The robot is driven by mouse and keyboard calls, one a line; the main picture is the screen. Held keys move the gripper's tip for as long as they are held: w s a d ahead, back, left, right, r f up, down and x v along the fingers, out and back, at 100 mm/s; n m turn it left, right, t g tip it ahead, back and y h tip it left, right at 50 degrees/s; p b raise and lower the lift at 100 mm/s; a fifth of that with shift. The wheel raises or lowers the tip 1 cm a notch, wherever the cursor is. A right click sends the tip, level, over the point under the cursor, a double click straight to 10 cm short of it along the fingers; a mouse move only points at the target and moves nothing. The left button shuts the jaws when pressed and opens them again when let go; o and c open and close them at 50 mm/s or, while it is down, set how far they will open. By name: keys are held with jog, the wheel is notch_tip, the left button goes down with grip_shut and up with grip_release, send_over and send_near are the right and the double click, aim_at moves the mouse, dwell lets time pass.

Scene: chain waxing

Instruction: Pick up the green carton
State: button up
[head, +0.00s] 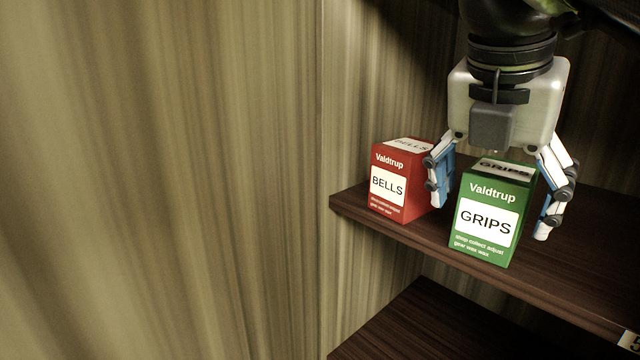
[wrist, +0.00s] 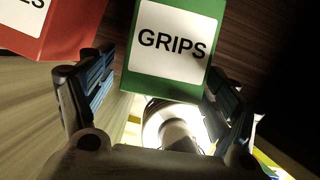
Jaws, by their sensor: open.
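The green carton (head: 487,216), labelled GRIPS, stands upright at the front edge of the dark wooden shelf. In the head view my gripper (head: 493,212) comes down from above. Its fingers are open, one on the left and one on the right of the carton, and they look a little behind its front face. In the wrist view the green carton (wrist: 172,45) shows at the top middle, between and beyond the open fingers of my gripper (wrist: 155,100). I cannot tell whether either finger touches it.
A red carton (head: 388,190), labelled BELLS, stands just left of the left finger, and it also shows in the wrist view (wrist: 60,28). The shelf (head: 590,285) has bare room to the right. A lower shelf (head: 420,325) lies beneath, and a wooden panel (head: 160,180) fills the left.

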aim_at(505, 169)
jog(key=w+d+p, duration=0.1)
jog(key=w+d, duration=0.1)
jog(key=d, duration=0.1)
jog(key=shift+w+d, duration=0.15)
jog(key=shift+w, duration=0.25)
jog(key=x, duration=0.2)
jog(key=shift+w+f+b, duration=0.15)
jog(key=shift+f+b, duration=0.15)
jog(key=shift+f, duration=0.15)
jog(key=shift+c, duration=0.2)
jog(key=shift+c, duration=0.7)
jog(key=c, duration=1)
jog(key=shift+c, duration=0.2)
